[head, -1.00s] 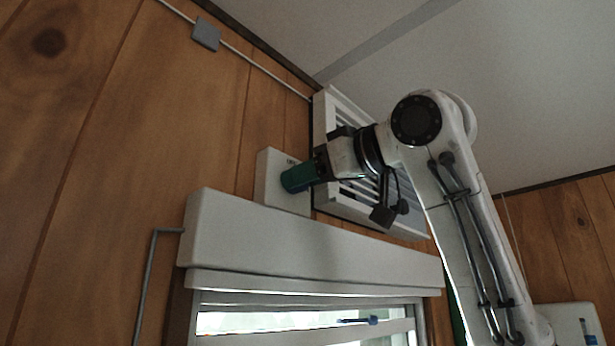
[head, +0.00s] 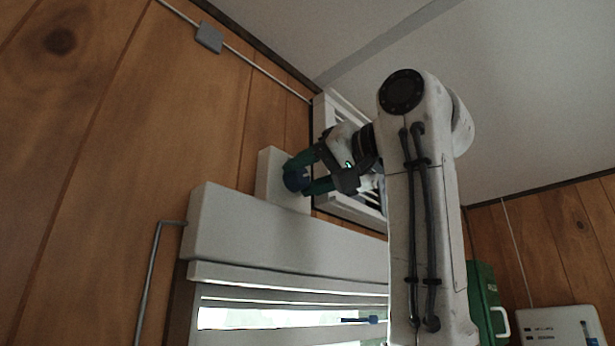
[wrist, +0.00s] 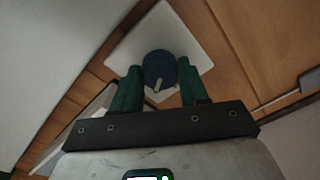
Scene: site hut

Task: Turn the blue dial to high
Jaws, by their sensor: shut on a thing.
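The blue dial (head: 293,181) sits on a white box (head: 268,178) on the wood wall, above the window blind's housing. My gripper (head: 301,177) has its green fingers on either side of the dial and is shut on it. In the wrist view the dial (wrist: 158,66) is between the two fingers, in front of the white box face (wrist: 175,25). A pale pointer mark shows on the dial, toward the lower edge of that view. I cannot read any scale marks; the fingers hide part of the dial.
A white slatted vent (head: 324,108) is right beside the box, behind my gripper. The white blind housing (head: 270,236) juts out below. A grey junction box (head: 209,37) and conduit run above. A green case (head: 486,300) and a white panel (head: 560,326) are at lower right.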

